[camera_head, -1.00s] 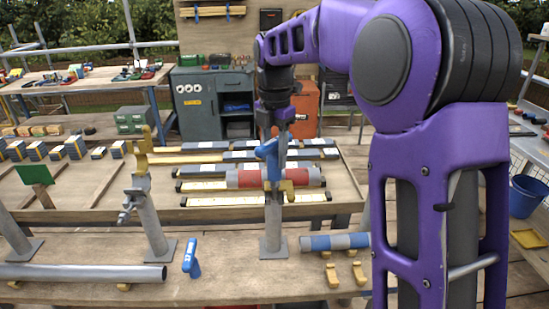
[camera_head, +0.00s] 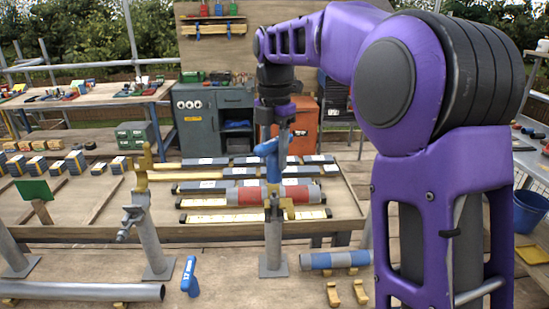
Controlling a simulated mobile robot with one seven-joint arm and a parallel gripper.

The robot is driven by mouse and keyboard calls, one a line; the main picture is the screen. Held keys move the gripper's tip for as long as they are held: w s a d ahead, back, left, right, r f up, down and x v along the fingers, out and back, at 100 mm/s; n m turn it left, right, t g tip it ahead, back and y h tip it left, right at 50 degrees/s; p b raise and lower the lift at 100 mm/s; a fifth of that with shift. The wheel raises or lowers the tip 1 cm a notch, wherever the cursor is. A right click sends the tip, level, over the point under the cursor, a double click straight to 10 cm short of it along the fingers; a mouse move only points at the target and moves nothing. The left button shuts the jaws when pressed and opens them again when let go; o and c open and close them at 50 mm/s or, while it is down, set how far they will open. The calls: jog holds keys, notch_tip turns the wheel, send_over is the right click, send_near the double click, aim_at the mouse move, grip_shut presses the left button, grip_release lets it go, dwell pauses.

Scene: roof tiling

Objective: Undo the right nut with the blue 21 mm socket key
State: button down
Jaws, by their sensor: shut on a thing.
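A blue key (camera_head: 268,149) hangs upright in my gripper (camera_head: 273,138), whose jaws are shut on its upper part. Its size mark is not readable here. A second blue key (camera_head: 190,276), marked 17 mm, stands on the near bench. The left post (camera_head: 152,232) carries another yellowish coupler (camera_head: 142,176).
A grey tube (camera_head: 80,291) lies at the near left of the bench. Behind the right post lie a red and grey roll (camera_head: 250,196) and several slats. A green card (camera_head: 34,190) stands at left.

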aim_at(274, 177)
jog(key=shift+r+m, duration=0.3)
jog(key=shift+r, duration=0.25)
jog(key=shift+f, duration=2.45)
jog(key=shift+f+b, duration=0.95)
jog(key=shift+f, duration=0.3)
jog(key=shift+r+n+b, duration=0.1)
jog(key=shift+n+b, duration=0.4)
jog(key=shift+n, duration=0.7)
jog(key=shift+r+n+p, duration=0.2)
jog(key=shift+n+p, duration=0.1)
jog(key=shift+p, duration=0.2)
jog(key=shift+f+n+p, duration=0.1)
jog(key=shift+n+p, duration=0.75)
jog(key=shift+n, duration=0.95)
